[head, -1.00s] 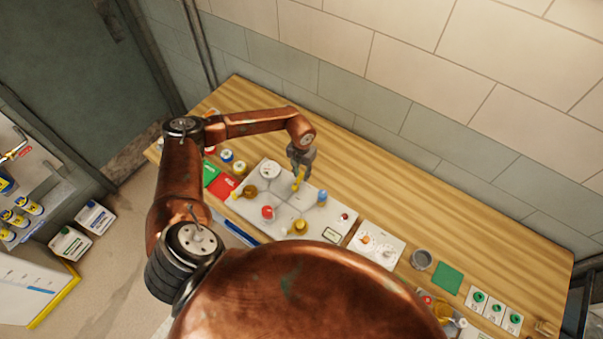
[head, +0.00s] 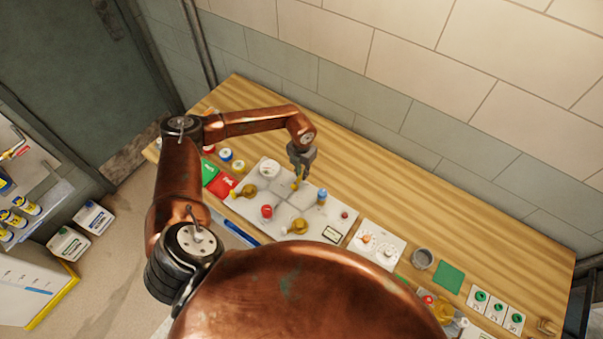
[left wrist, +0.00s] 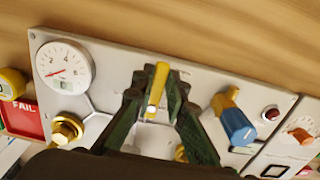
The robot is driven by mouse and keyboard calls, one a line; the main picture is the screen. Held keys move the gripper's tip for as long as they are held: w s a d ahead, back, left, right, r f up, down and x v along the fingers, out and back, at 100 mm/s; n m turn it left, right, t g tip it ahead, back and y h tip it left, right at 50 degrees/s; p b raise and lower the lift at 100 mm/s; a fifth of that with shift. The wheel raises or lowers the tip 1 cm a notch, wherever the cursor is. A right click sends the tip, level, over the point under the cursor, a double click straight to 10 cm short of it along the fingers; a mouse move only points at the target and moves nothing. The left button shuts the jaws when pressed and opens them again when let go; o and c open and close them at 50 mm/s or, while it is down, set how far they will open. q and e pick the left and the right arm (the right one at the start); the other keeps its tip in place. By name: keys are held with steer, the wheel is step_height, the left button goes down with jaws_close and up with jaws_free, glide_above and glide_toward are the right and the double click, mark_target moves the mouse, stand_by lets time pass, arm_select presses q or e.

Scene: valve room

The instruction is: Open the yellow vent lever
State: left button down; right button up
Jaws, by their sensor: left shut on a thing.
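The yellow vent lever (left wrist: 157,88) stands between the two dark fingers of my left gripper (left wrist: 155,100) in the left wrist view. The fingers are shut on it. In the head view my left gripper (head: 300,165) reaches down to the light grey valve panel (head: 322,215), and a small part of the yellow lever (head: 296,185) shows below it. The lever's foot is hidden by the fingers in the wrist view. My right gripper is not in view.
Close by on the panel are a round gauge (left wrist: 64,67), a blue-handled valve (left wrist: 235,122), a brass fitting (left wrist: 65,129) and a red knob (head: 266,211). Green and red cards lie left of the panel. The wooden bench (head: 370,180) is bare behind it, up to the wall.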

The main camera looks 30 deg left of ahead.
arm_select(q)
steer(key=c, duration=1.9)
jaws_free()
steer(key=shift+c, duration=0.2)
steer(key=shift+r, duration=0.1)
step_height(320, 180, up, 12)
